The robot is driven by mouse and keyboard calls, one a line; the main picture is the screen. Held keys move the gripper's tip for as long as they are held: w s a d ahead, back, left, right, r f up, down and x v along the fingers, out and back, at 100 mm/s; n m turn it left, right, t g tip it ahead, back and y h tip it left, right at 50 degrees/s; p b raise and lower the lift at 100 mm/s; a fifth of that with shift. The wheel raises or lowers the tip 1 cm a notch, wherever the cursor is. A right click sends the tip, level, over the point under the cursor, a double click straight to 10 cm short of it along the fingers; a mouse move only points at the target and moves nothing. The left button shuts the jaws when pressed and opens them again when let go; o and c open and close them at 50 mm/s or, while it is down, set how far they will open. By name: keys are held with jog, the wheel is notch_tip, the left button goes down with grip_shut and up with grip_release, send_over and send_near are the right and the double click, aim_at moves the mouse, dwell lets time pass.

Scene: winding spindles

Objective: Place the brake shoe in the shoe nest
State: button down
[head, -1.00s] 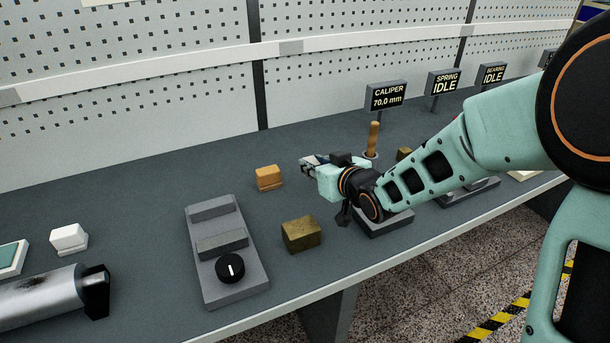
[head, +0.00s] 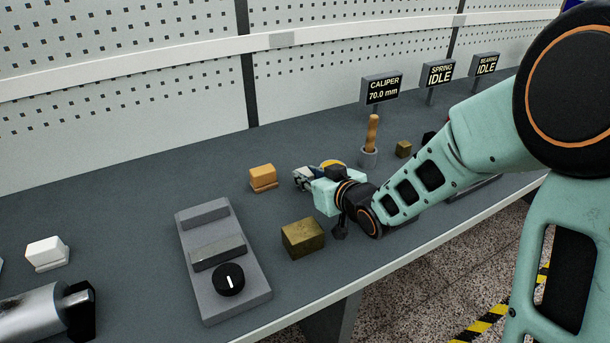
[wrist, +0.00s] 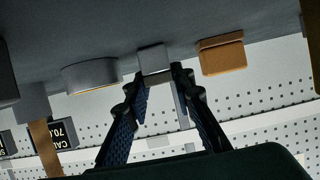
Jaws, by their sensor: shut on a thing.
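My gripper (head: 303,179) is low over the bench, just right of an orange stepped block (head: 263,178). In the wrist view my gripper (wrist: 160,80) has its two dark fingers closed around a small grey piece (wrist: 153,58), which I take to be the brake shoe. The piece looks close to the bench surface; I cannot tell whether it touches. The orange block (wrist: 222,53) stands apart from the fingers there. A round grey disc (wrist: 90,76) with a yellow edge is on the other side. I cannot tell which thing is the shoe nest.
A grey fixture with a black knob (head: 229,280) and a brass block (head: 303,238) stand in front. A wooden handle (head: 372,133) stands upright near the CALIPER sign (head: 381,88). A white block (head: 48,253) and a metal cylinder (head: 35,316) lie left.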

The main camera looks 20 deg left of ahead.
jog(key=shift+r, duration=0.1)
jog(key=c, duration=2.1)
grip_release()
jog(key=shift+f, duration=0.2)
jog(key=o, duration=0.4)
jog(key=shift+o, duration=0.2)
jog(key=shift+r, duration=0.1)
